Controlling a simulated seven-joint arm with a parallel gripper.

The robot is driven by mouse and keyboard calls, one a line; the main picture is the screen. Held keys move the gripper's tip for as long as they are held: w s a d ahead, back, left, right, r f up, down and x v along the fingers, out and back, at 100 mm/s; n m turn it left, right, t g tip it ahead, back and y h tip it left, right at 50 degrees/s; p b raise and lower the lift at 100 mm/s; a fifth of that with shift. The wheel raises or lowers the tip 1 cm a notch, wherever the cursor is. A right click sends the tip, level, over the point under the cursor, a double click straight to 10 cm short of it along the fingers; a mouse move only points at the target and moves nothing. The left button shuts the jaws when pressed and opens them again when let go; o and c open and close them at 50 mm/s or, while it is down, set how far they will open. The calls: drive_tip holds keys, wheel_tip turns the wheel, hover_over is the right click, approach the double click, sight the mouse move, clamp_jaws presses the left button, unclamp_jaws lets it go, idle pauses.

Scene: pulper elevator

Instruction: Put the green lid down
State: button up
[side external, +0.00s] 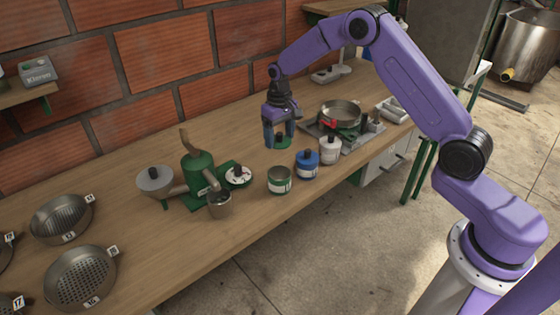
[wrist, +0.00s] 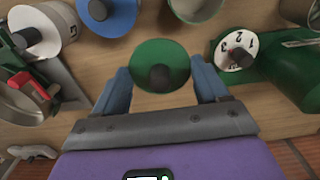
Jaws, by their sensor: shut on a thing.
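The green lid (wrist: 150,53) with its dark knob sits between the two fingers of my gripper (wrist: 162,85) in the wrist view. My gripper is shut on it. In the side view, my gripper (side external: 280,133) points down over the table behind the canisters, with the green lid (side external: 284,143) low between its fingertips. I cannot tell whether the lid touches the wood. A green-banded canister (side external: 279,181) stands open, without a lid, nearer the table's front edge.
A blue canister (side external: 307,165) and a white canister (side external: 330,151), both lidded, stand right of the open one. A pan on a scale (side external: 340,115) is further right. A green hand-cranked machine (side external: 200,175) is left. Bare wood (side external: 235,135) lies left of my gripper.

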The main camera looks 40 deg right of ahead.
sight(279, 161)
drive_tip(key=shift+w+f, duration=0.15)
drive_tip(key=shift+f, duration=4.9)
drive_tip(key=shift+f, duration=0.2)
drive_tip(key=o, duration=1)
drive_tip(key=shift+r, duration=0.15)
wheel_tip(279, 161, up, 11)
drive_tip(key=shift+r, duration=0.6)
